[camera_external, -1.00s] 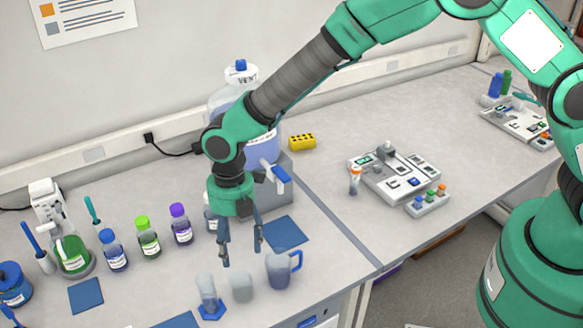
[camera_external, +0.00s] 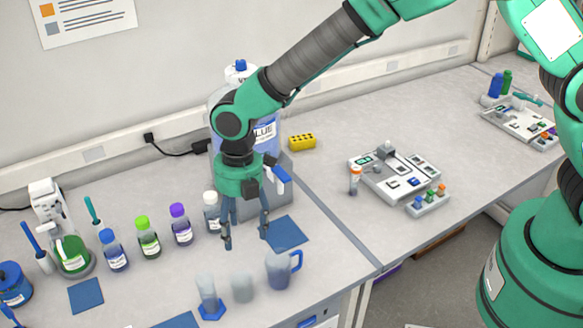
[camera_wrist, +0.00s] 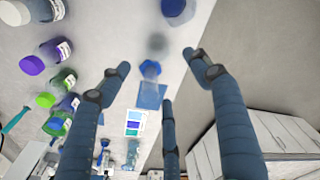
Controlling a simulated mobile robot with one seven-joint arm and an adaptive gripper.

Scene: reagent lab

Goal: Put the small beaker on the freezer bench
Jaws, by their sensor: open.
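A small, clear grey beaker (camera_external: 242,288) stands upright near the front edge of the left bench, between a blue-footed measuring cylinder (camera_external: 208,297) and a grey jug with a blue handle (camera_external: 279,269). The beaker is a blurred grey round shape in the wrist view (camera_wrist: 157,43). My gripper (camera_external: 246,241) points down, open and empty, above and behind the beaker, clear of it. Its fingers also show in the wrist view (camera_wrist: 156,68). No label shows which bench is the freezer bench.
Several bottles (camera_external: 149,237) stand left of my gripper. A large labelled carboy (camera_external: 265,133) is behind it. A blue mat (camera_external: 286,233) lies bare beside the jug. The right bench holds a grey instrument tray (camera_external: 395,177) and a small vial (camera_external: 354,180), with free room around them.

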